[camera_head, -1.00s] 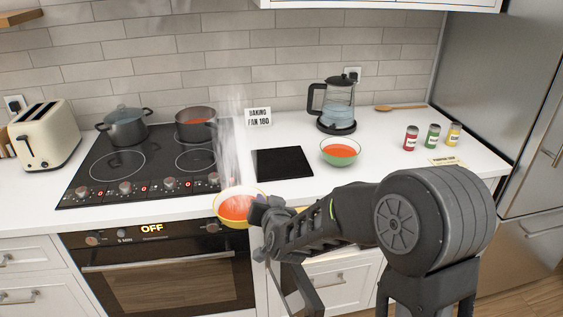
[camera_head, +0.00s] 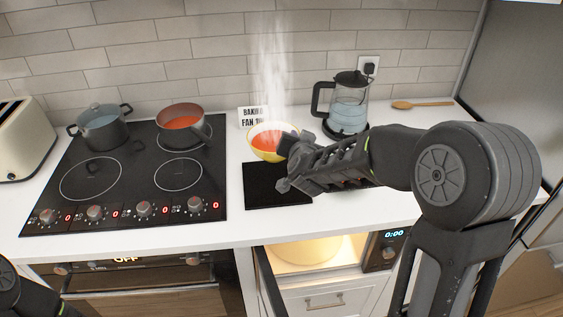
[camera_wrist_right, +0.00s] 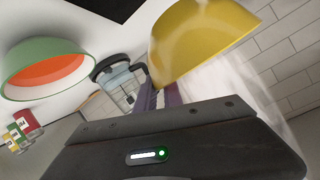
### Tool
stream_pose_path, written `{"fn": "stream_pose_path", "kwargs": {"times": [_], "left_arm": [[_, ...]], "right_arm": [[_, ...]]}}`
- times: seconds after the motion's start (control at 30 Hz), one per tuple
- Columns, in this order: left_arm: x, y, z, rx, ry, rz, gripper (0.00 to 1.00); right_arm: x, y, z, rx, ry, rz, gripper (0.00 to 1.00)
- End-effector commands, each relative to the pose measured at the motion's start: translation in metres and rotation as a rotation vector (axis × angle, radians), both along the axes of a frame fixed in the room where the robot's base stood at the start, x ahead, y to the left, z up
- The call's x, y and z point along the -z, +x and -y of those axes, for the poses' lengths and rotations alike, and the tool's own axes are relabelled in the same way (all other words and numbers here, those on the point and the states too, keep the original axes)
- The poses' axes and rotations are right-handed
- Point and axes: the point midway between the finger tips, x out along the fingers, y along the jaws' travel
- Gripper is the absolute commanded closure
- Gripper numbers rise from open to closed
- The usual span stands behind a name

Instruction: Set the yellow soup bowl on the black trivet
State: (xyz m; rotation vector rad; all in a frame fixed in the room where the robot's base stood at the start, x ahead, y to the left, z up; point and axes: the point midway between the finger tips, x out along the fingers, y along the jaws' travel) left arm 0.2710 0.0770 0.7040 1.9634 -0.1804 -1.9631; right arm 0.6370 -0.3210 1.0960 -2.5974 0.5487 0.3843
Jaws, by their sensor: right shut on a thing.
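The yellow soup bowl (camera_head: 257,149) holds steaming orange-red soup. My right gripper (camera_head: 287,150) is shut on its right rim. In the head view the bowl appears just beyond the back edge of the black trivet (camera_head: 262,197), and looks roughly level. Its height above the counter is hard to tell. The trivet lies flat on the counter, its right part behind my right gripper and arm. In the right wrist view the yellow bowl (camera_wrist_right: 205,40) is beside the fingers, and a dark corner of the trivet (camera_wrist_right: 105,6) shows at the top. My left gripper is out of frame.
A green bowl of soup (camera_wrist_right: 30,80) shows in the wrist view; my arm hides it in the head view. A kettle (camera_head: 347,112) and a sign (camera_head: 251,116) stand behind. The hob with two pots (camera_head: 183,127) is left. A lit compartment (camera_head: 305,255) is open below.

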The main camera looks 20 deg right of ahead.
Motion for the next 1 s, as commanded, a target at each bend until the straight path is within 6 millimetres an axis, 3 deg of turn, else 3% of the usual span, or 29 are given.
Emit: {"fn": "stream_pose_path", "kwargs": {"times": [0.43,0.8,1.0], "left_arm": [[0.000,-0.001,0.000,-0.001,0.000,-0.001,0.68],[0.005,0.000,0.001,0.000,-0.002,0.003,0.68],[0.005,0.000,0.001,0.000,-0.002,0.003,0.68]], "right_arm": [[0.001,0.001,0.000,0.002,-0.001,0.004,1.00],[0.054,0.001,0.000,0.000,-0.003,0.001,1.00],[0.060,0.001,0.000,0.001,-0.001,0.006,1.00]]}}
